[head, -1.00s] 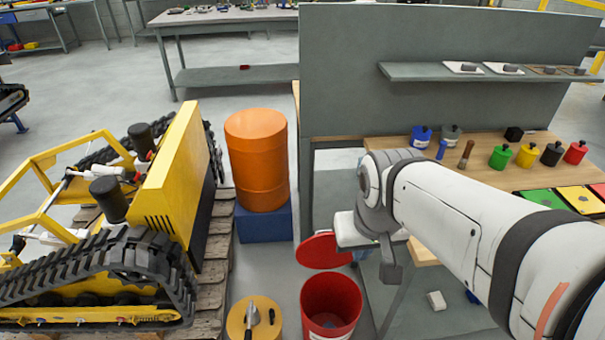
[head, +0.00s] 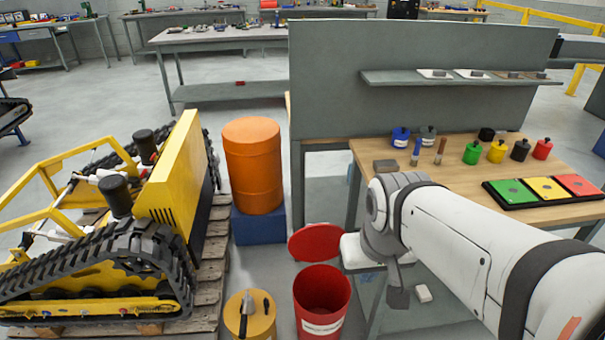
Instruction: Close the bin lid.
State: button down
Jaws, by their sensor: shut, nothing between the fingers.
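The red bin (head: 321,312) stands on the floor at the bottom middle of the head view, with a pale label on its front. Its mouth is uncovered and the dark inside shows. The round red lid (head: 314,242) is open, tilted up behind the bin's far rim. My gripper (head: 398,296) hangs from the wrist just right of the bin, apart from it, shut and empty. My white wrist comes close to the lid's right edge in the picture; I cannot tell whether they touch.
A yellow bin (head: 250,318) with items on its top stands left of the red bin. An orange drum (head: 253,168) sits on a blue block (head: 258,226) behind. A yellow tracked carrier (head: 105,235) is at left. A workbench (head: 455,180) with a panel stands at right.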

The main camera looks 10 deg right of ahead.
aim_at(319, 242)
jog(key=z, duration=0.05)
jog(key=i, duration=0.9)
jog(key=u, duration=0.05)
